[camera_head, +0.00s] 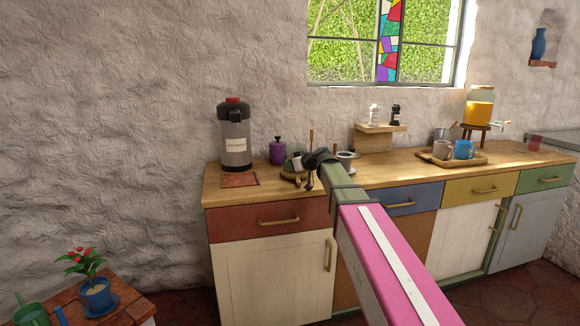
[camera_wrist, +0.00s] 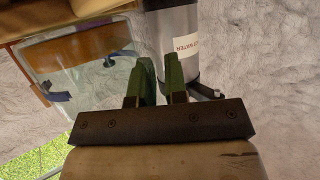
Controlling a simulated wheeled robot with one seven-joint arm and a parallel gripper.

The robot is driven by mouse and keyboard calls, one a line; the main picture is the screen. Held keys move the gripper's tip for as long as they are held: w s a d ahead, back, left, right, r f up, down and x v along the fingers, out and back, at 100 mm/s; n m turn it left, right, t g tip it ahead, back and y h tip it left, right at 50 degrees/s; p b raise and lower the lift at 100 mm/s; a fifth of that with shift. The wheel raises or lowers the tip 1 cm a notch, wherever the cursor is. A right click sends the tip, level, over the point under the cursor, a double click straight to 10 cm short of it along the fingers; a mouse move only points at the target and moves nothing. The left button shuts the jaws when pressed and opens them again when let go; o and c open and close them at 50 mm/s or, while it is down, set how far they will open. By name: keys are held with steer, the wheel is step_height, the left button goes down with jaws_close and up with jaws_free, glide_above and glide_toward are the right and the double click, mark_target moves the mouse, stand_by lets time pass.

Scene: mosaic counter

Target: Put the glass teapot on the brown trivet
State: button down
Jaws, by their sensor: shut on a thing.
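The glass teapot (camera_wrist: 88,68) is a large clear shape on the left of the wrist view, against the green fingers of my gripper (camera_wrist: 156,82). The fingers are close together and shut on it; the exact part gripped is hard to see through the glass. In the head view my gripper (camera_head: 311,166) is over the left part of the counter, and the teapot cannot be made out clearly there. The brown trivet (camera_head: 240,180) is a flat reddish-brown square at the counter's front left, left of my gripper, with nothing on it.
A grey hot-water dispenser (camera_head: 235,140) stands right behind the trivet; it also shows in the wrist view (camera_wrist: 182,45). A purple canister (camera_head: 277,151) is behind. A wooden tray (camera_head: 480,159) with cups and a drink dispenser (camera_head: 480,105) are farther right.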

steer(key=c, duration=1.1)
jaws_free()
steer(key=shift+c, duration=0.2)
steer(key=shift+s+d+r, duration=0.1)
steer(key=v, duration=1.1)
steer(key=shift+s+d, duration=0.2)
steer(key=shift+d, duration=0.1)
steer(key=shift+r, duration=0.1)
